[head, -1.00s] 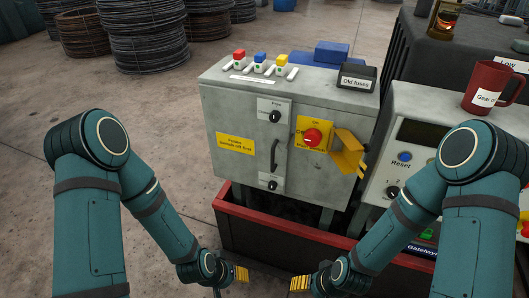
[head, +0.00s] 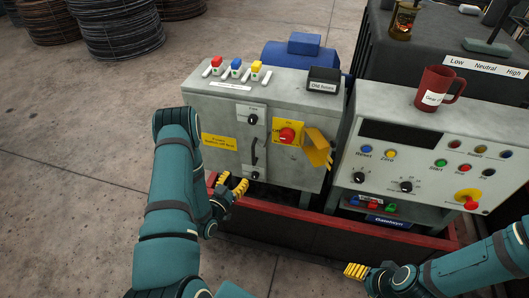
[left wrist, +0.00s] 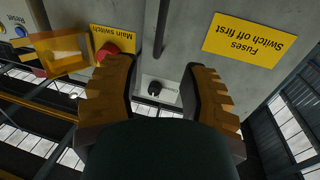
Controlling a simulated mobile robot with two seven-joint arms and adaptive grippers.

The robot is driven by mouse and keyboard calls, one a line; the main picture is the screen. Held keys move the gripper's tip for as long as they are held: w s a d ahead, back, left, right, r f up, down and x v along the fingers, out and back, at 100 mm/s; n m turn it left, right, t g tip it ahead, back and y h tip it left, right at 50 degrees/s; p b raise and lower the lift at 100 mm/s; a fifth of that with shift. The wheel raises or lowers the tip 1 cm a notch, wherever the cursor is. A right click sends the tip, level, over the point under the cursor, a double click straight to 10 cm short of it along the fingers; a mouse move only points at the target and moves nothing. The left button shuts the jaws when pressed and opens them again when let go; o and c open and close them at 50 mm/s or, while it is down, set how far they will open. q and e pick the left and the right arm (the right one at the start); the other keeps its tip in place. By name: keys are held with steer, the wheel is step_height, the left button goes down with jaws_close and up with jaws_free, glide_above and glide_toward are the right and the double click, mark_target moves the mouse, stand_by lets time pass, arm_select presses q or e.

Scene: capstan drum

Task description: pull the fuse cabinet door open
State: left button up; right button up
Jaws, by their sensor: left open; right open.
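The grey fuse cabinet (head: 223,108) stands left of centre in the head view. Its door looks shut, with a dark upright bar handle (head: 255,152), an upper black knob (head: 251,117) and a lower knob (head: 254,175). My left gripper (head: 238,188) is open and empty, in front of the door's lower left, near the lower knob. In the left wrist view, which is upside down, a black knob (left wrist: 154,88) shows between the open fingers, with the handle (left wrist: 160,30) above it in the picture. My right gripper (head: 356,271) is open and empty at lower right, away from the cabinet.
A red main switch (head: 287,135) and a projecting yellow flap (head: 318,148) are right of the door. A yellow label (head: 219,142) is on its left. A control console (head: 352,143) stands close on the right. A red trough edge (head: 310,217) runs below.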

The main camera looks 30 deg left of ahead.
mark_target(254, 163)
arm_select(q)
steer(key=w, duration=1.3)
steer(key=shift+a, duration=0.25)
jaws_close()
